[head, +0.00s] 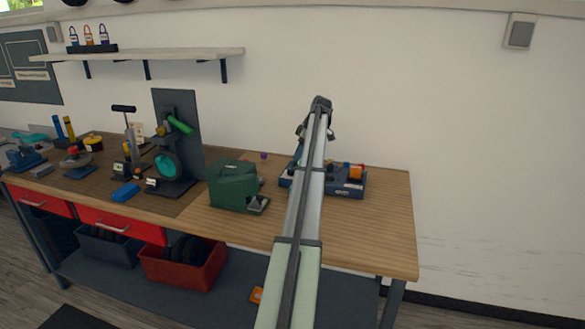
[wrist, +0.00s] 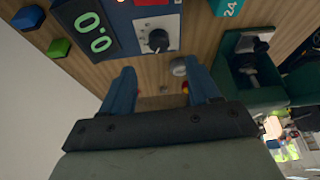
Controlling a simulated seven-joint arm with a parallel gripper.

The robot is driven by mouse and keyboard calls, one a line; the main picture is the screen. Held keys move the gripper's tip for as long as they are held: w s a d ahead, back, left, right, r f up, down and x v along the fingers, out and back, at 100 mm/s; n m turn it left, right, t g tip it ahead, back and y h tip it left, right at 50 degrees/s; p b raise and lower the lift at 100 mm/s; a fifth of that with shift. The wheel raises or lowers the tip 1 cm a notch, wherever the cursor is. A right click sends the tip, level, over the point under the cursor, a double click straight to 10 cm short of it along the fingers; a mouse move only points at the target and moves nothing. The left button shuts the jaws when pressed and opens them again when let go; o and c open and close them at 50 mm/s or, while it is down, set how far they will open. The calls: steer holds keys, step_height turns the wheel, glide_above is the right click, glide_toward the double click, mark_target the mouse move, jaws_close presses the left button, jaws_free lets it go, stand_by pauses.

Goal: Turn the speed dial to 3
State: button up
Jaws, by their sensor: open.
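The speed dial (wrist: 157,40) appears to be the round black knob on a pale plate in the wrist view. A white mark shows on it, but I cannot read its number. In the head view, a dark blue unit (head: 349,188) stands on the bench's right part, partly behind my arm. The gripper and dial are not clear there.
A dark green machine (head: 235,185) stands left of the blue unit. A teal block (wrist: 227,6) marked 24 lies near the dial panel. An orange cylinder (head: 356,172) is on the blue unit. The wooden bench (head: 375,235) is bare at its right front.

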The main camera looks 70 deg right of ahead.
mark_target(291, 169)
steer(key=x, duration=0.8)
steer(key=shift+c, duration=0.4)
steer(key=c, duration=1)
steer(key=shift+o, duration=0.2)
steer(key=shift+m, duration=0.4)
steer(key=m+h, duration=0.1)
steer(key=m, duration=0.1)
steer(key=m+h, duration=0.1)
steer(key=m, duration=0.1)
steer(key=shift+a+m, duration=0.2)
steer(key=shift+m, duration=0.2)
steer(key=m+g+h, duration=0.1)
steer(key=m, duration=0.2)
steer(key=m+g+h, duration=0.1)
steer(key=m, duration=0.2)
steer(key=shift+w, duration=0.1)
